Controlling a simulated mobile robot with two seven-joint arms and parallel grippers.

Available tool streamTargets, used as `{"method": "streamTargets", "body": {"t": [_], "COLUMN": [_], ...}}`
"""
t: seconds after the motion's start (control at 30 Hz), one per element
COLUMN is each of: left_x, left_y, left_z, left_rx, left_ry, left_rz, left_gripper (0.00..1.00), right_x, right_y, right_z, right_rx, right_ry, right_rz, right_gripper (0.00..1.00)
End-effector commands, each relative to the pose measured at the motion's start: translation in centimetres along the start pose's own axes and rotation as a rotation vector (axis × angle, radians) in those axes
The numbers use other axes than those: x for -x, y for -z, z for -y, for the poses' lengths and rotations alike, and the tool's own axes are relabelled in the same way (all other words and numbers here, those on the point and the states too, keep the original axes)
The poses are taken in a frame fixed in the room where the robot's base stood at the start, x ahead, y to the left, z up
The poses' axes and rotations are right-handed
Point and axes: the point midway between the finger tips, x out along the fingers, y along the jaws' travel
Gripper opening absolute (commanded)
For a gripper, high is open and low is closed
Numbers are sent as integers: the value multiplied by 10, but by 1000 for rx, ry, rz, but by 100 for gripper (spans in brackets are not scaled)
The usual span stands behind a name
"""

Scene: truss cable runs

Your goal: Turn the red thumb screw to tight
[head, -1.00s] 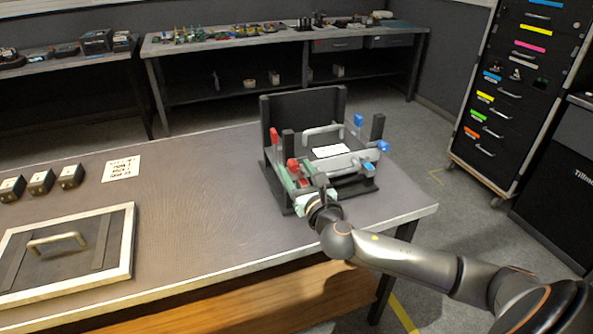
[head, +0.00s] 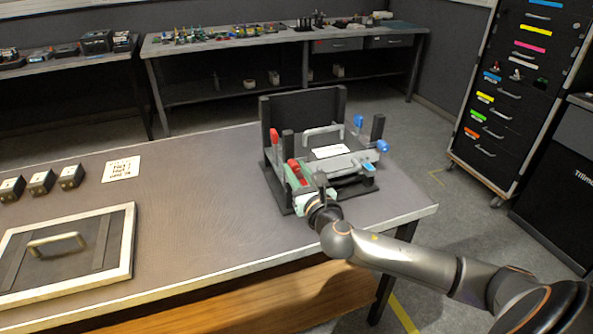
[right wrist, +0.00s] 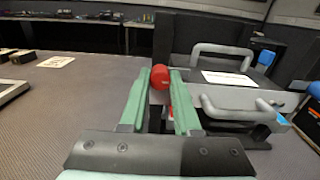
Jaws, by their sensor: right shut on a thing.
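The red thumb screw (right wrist: 161,74) shows in the right wrist view between the tips of my right gripper's green fingers (right wrist: 160,80). In the head view, red shows at the end of my right gripper (head: 299,182), on the near left corner of the black fixture (head: 347,201); this red part (head: 293,167) is partly covered by the fingers. The right gripper is shut on the red screw. The screw's shaft and seat are hidden. My left gripper is in neither view.
A second red part (head: 273,136) stands at the fixture's back left. Blue parts (head: 383,146) are on its right. A grey handle (head: 323,130) and white label (head: 331,151) lie between. A framed panel (head: 128,240) lies on the left of the table; the table's middle is clear.

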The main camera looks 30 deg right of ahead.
Motion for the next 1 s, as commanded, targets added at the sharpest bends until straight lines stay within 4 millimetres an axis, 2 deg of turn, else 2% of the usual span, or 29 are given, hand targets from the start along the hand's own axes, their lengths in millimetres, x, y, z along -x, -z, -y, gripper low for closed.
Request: {"method": "streamTargets", "body": {"t": [0.47, 1.0], "left_x": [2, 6], "left_y": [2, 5], "left_z": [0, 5], "left_rx": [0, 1], "left_ry": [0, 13], "left_rz": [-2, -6], "left_gripper": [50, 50], "right_x": [0, 0], "right_y": [0, 0], "right_z": [0, 0], "right_rx": [-80, -541], "right_ry": [0, 1], "right_rz": [-1, -1], "right_gripper": [0, 0]}}
